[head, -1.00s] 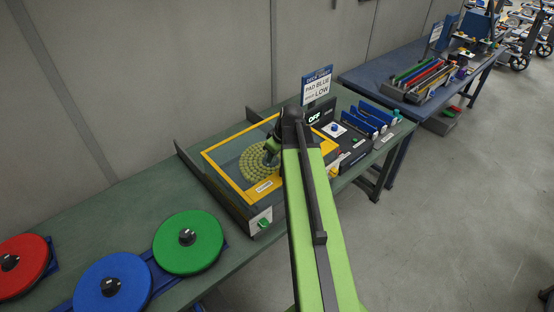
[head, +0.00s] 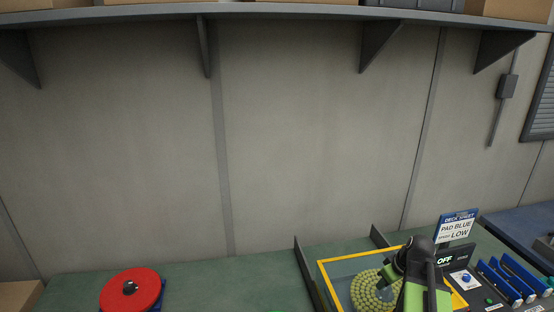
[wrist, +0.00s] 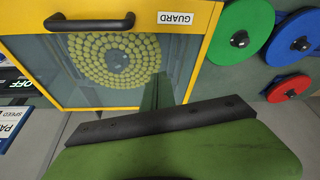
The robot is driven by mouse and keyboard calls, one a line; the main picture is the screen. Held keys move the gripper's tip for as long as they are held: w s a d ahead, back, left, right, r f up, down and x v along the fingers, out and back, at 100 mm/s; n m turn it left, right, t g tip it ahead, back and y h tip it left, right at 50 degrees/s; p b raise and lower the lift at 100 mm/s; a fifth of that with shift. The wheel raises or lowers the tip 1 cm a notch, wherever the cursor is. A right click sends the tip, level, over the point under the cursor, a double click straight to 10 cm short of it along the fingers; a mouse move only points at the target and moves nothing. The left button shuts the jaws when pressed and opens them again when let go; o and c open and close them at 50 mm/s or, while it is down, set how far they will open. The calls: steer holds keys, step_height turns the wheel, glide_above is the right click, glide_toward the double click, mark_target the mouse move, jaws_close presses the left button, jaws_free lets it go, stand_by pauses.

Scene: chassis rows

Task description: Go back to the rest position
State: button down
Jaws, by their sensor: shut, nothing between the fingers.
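My gripper (wrist: 155,92) shows in the wrist view as a dark bar with green parts, its fingers together and empty. It hangs over the yellow-framed guard (wrist: 204,50), apart from its black handle (wrist: 90,22). Under the guard's clear panel lies a round pad of yellow-green bumps (wrist: 112,62). In the head view my green and black arm is at the lower right, in front of the guard's frame (head: 323,275) and the pad (head: 366,290). The fingertips are hidden there.
A sign (head: 456,226) reads "PAD BLUE, LOW" above a display (head: 445,260) reading "OFF". Blue holders (head: 505,280) stand to the right. A shelf (head: 290,12) spans the wall above.

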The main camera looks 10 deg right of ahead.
steer(key=w+a+f+n+g+b, duration=0.1)
steer(key=w+a+f+n+b, duration=0.15)
steer(key=a+f+b, duration=1.15)
steer(key=s+a+f+m+g+b, duration=0.1)
steer(key=s+a+f+m, duration=0.2)
steer(key=a, duration=0.2)
steer(key=s+a+f+m+g+h+b, duration=0.1)
steer(key=s+a+f+m+g, duration=0.1)
steer(key=a, duration=0.4)
steer(key=shift+s+f+m+h, duration=0.3)
steer(key=shift+s+f+m, duration=0.45)
steer(key=shift+s+m, duration=0.15)
